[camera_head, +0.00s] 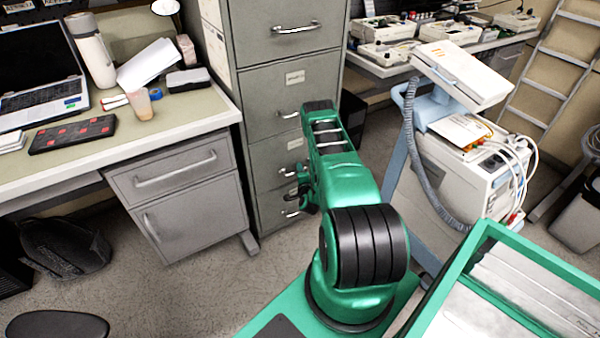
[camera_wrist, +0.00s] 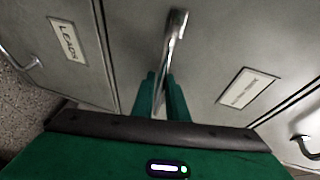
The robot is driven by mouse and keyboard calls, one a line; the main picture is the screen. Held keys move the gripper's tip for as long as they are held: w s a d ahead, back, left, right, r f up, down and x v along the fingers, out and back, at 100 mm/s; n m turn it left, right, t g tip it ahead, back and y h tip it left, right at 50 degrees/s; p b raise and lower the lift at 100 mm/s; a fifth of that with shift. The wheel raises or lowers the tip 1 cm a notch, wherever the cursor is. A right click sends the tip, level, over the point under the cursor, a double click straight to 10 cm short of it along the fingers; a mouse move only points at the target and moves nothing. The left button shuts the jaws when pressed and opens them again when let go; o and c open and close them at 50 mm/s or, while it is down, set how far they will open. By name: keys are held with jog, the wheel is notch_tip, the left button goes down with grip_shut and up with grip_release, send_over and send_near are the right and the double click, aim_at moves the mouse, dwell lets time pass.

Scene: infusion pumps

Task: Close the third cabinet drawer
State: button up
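The tall grey filing cabinet (camera_head: 285,85) stands in the middle of the head view, with its drawers stacked one above another. My gripper (camera_head: 303,198) is low at its front, by the lower handles; my green arm covers part of the drawer fronts. In the wrist view, a metal drawer handle (camera_wrist: 176,30) runs between the two green fingers of my gripper (camera_wrist: 162,95), which sit close on both sides of it. The drawer front there carries a white label (camera_wrist: 246,88). All visible fronts look nearly flush; I cannot tell how far the third drawer stands out.
In the wrist view, a neighbouring front bears a "LEADS" label (camera_wrist: 68,38); another handle (camera_wrist: 306,146) is at right. A desk (camera_head: 185,112) with a low cabinet (camera_head: 180,190) stands left. A medical cart (camera_head: 455,165) stands close on the right. Some floor (camera_head: 190,280) is free.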

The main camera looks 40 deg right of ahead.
jog(key=shift+o, duration=1.2)
jog(key=shift+w, duration=0.15)
jog(key=shift+r, duration=0.1)
jog(key=v, duration=1.1)
jog(key=shift+f, duration=0.25)
